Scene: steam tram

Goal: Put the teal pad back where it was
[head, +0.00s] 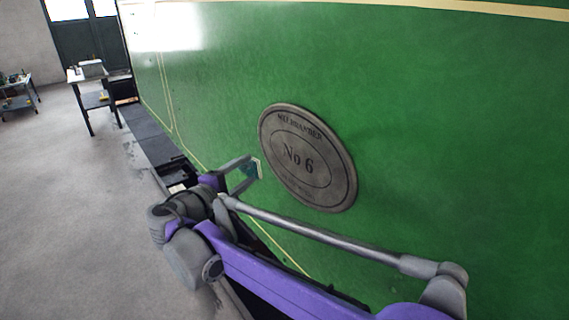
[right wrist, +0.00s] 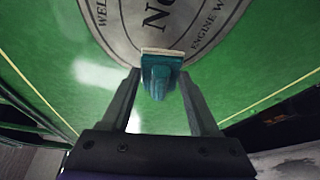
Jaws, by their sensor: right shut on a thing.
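My right gripper (head: 248,168) is shut on the teal pad (head: 249,169), in front of the green tram side, just left of the oval No 6 plate (head: 306,157). In the right wrist view the teal pad (right wrist: 160,72) sits between the fingertips of the right gripper (right wrist: 158,82). A pale strip runs along the pad's far edge, in front of the plate's lower part. I cannot tell whether the pad touches the plate or the panel. My left gripper is not in view.
The green tram side (head: 440,130) fills the right. A dark running board (head: 152,135) runs along its foot. A small table (head: 88,75) stands at the back left, with a low trolley (head: 18,100) further left. The grey floor (head: 70,210) between is clear.

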